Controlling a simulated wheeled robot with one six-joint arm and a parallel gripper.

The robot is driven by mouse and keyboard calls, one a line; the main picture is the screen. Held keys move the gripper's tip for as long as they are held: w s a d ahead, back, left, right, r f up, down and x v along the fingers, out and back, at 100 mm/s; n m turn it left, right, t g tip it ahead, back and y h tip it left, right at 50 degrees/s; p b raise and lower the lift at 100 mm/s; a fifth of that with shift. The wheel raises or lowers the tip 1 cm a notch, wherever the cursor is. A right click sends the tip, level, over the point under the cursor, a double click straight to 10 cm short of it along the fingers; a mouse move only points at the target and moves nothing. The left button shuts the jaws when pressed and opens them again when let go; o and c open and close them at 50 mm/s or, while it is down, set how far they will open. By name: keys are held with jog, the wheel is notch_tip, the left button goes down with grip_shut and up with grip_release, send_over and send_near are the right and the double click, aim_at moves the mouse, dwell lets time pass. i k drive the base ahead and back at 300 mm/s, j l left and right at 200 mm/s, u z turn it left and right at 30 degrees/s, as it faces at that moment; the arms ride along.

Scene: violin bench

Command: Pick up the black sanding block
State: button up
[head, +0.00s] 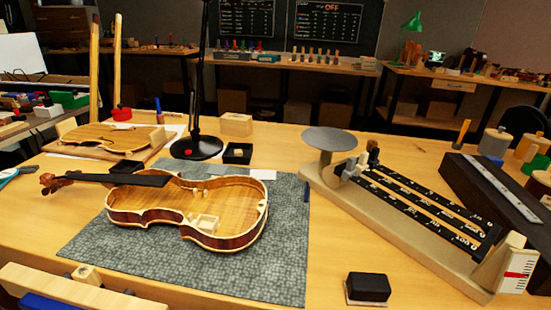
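The black sanding block (368,287) lies on the wooden bench near the front edge, right of the picture's middle. It is a small dark block with rounded edges, and a thin pale layer shows beneath it. It is to the right of the grey mat and in front of the balance scale. Nothing touches it from above. My gripper is not visible in the head view.
An open violin body (190,205) lies on the grey mat (290,275). A triple-beam balance (420,215) stands behind and right of the block. A black lamp base (196,147) stands further back. Bare bench surrounds the block. A wooden clamp-like piece (60,285) is front left.

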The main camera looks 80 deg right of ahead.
aim_at(367, 289)
jog(key=k+j+z, duration=0.15)
jog(key=z, duration=1.45)
jog(key=k+l+z, duration=0.1)
jog(key=k, duration=0.2)
jog(key=k+l+z, duration=0.15)
jog(key=k, duration=0.2)
